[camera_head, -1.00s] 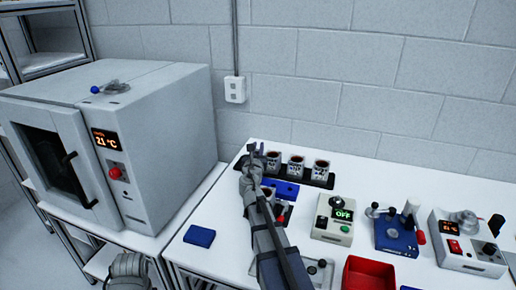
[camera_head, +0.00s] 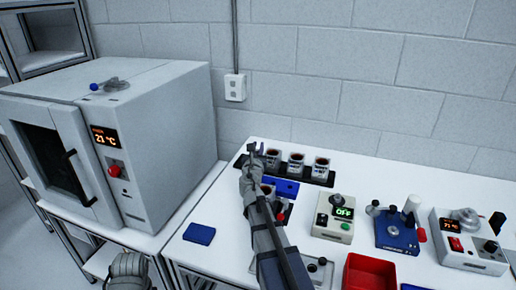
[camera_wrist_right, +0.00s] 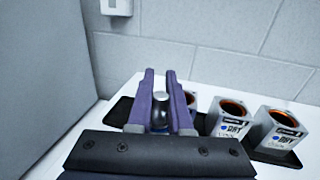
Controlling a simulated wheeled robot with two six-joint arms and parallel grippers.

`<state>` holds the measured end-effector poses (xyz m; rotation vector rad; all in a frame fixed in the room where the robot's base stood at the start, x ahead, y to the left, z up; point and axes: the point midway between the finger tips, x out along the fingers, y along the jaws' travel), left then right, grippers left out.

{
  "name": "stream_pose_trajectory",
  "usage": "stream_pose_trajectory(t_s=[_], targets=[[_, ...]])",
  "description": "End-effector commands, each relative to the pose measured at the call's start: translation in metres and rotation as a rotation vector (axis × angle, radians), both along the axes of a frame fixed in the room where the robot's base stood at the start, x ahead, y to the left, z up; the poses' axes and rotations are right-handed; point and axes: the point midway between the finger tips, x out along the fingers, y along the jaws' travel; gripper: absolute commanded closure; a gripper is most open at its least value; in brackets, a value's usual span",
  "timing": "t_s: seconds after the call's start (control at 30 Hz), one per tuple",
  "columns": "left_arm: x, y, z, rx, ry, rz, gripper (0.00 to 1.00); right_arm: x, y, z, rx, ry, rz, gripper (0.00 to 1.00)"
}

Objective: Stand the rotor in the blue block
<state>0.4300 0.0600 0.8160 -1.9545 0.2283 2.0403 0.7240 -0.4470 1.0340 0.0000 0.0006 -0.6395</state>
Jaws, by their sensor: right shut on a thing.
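My right gripper (camera_head: 255,149) is at the left end of a black rack, above the table. In the right wrist view its two purple-grey fingers (camera_wrist_right: 161,84) are shut on a small dark rounded part with a silvery end (camera_wrist_right: 160,108). It is probably the rotor, but most of it is hidden between the fingers. The blue block (camera_head: 287,188) lies in front of the rack, to the right of my right forearm and partly covered by it. Of my left arm, only a grey link shows at the lower left; its fingers are out of view.
The black rack (camera_head: 327,180) holds several labelled metal cups (camera_head: 296,165). A flat blue pad (camera_head: 199,234) lies at the left, a red bin (camera_head: 369,272) at the front. Devices stand to the right. A large oven (camera_head: 150,150) is at the left, with a wall behind.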

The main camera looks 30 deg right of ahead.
Motion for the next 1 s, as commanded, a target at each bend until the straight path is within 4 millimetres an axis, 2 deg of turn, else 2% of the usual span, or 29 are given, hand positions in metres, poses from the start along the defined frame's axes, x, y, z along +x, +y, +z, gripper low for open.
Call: stream_pose_trajectory(t_s=[0.6, 1.0], targets=[[0.000, 0.000, -0.017, 0.000, 0.000, 0.000, 0.50, 0.001, 0.000, -0.017, -0.001, 0.001, 0.000, 1.00], [0.000, 0.000, -0.017, 0.000, 0.000, 0.000, 0.50, 0.001, 0.000, -0.017, -0.001, 0.001, 0.000, 1.00]])
